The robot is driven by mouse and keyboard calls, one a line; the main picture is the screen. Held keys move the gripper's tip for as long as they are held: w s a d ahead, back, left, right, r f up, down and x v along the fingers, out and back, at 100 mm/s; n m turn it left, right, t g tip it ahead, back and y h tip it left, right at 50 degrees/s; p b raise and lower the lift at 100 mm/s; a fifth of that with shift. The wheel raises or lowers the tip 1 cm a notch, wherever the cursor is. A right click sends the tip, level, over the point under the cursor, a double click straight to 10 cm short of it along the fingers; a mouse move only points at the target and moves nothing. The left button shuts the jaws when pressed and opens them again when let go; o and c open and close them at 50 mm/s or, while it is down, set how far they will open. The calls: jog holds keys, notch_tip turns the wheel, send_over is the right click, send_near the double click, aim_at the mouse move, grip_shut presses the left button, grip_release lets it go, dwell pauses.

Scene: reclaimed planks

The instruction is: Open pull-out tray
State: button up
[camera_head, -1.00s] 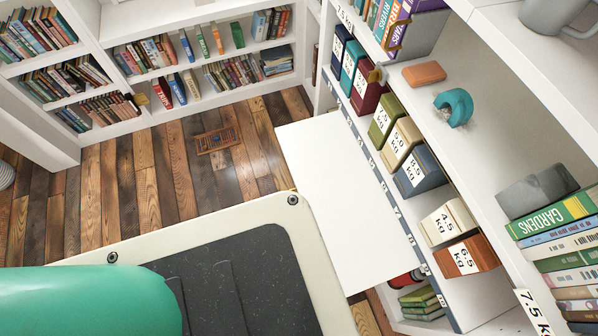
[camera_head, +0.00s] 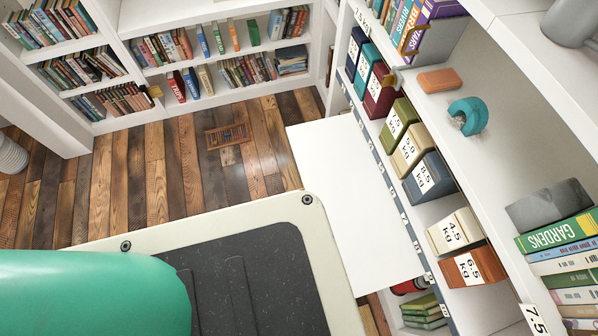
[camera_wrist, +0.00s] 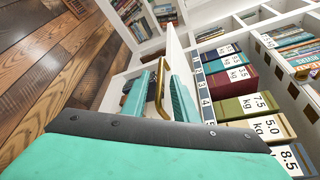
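The pull-out tray is a flat white board (camera_head: 345,195) that sticks out from the right-hand bookcase over the plank floor in the head view. In the wrist view a brass bar handle (camera_wrist: 162,88) stands between the two teal fingers of my gripper (camera_wrist: 160,80), beside a thin white panel. The fingers are apart with gaps visible around the handle, so my gripper looks open around it. Whether a finger touches the handle I cannot tell. My gripper is outside the head view.
The right bookcase (camera_head: 505,165) holds weight-labelled boxes, books, an orange block (camera_head: 440,80) and a teal curved object (camera_head: 467,117). More bookshelves stand at the back. A small patterned brown object (camera_head: 227,136) lies on the open wooden floor. My own base fills the lower foreground.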

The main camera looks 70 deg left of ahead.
jog(key=v, duration=0.6)
jog(key=shift+d, duration=0.25)
jog(key=shift+r, duration=0.1)
dwell(0.3)
